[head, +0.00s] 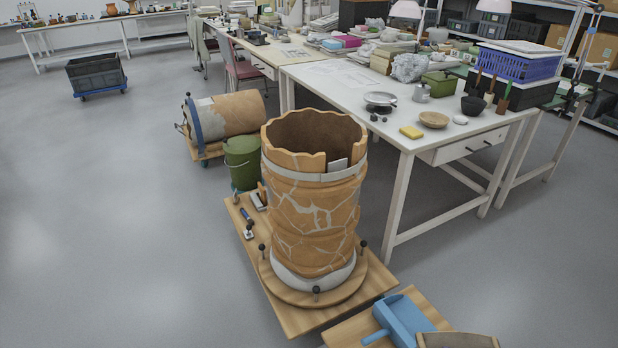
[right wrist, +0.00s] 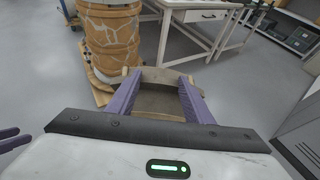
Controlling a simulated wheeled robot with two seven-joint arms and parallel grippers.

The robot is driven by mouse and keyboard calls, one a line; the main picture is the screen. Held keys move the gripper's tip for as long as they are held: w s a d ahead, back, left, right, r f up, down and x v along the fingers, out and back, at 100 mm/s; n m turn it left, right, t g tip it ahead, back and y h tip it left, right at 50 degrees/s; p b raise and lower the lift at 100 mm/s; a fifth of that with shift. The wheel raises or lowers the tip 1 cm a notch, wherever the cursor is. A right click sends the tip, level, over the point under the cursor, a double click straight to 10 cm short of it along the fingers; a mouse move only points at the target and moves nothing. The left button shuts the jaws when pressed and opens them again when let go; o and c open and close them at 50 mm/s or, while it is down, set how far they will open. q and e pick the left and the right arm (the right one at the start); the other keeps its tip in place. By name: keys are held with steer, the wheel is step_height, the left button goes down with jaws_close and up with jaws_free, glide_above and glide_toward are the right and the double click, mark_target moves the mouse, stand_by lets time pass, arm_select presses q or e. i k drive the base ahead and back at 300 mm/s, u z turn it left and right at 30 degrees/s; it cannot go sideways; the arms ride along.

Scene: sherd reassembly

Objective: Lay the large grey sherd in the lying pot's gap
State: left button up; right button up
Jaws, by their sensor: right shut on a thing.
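The large grey sherd (right wrist: 160,100) is a curved grey-brown piece with a paler tan edge. It sits between the purple fingers of my right gripper (right wrist: 158,98), which is shut on it. What looks like its upper edge shows at the bottom of the head view (head: 457,341). The lying pot (head: 236,112) is an orange-tan cylinder on its side on a low wooden dolly, far from the sherd, beyond the standing pot. It has a grey band and a pale patch towards its left end; I cannot make out its gap. Purple fingers at the wrist view's left edge appear to be my left gripper (right wrist: 13,140), cut off.
A tall standing pot (head: 312,215) with pale seams stands on a wooden board (head: 298,322). A green bucket (head: 241,160) is behind it. A blue dustpan (head: 402,318) lies at the front right. A cluttered white table (head: 345,85) stands right; open floor (head: 110,220) lies left.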

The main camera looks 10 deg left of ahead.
mark_target(206, 102)
steer(key=u, duration=0.55)
steer(key=k, duration=0.65)
steer(key=u, duration=0.85)
steer(key=i, duration=1.35)
steer(key=u, duration=0.4)
steer(key=i, duration=6.1)
steer(key=z, duration=0.85)
steer(key=i, duration=1.45)
steer(key=z, duration=2.15)
steer(key=i, duration=1.2)
steer(key=z, duration=0.6)
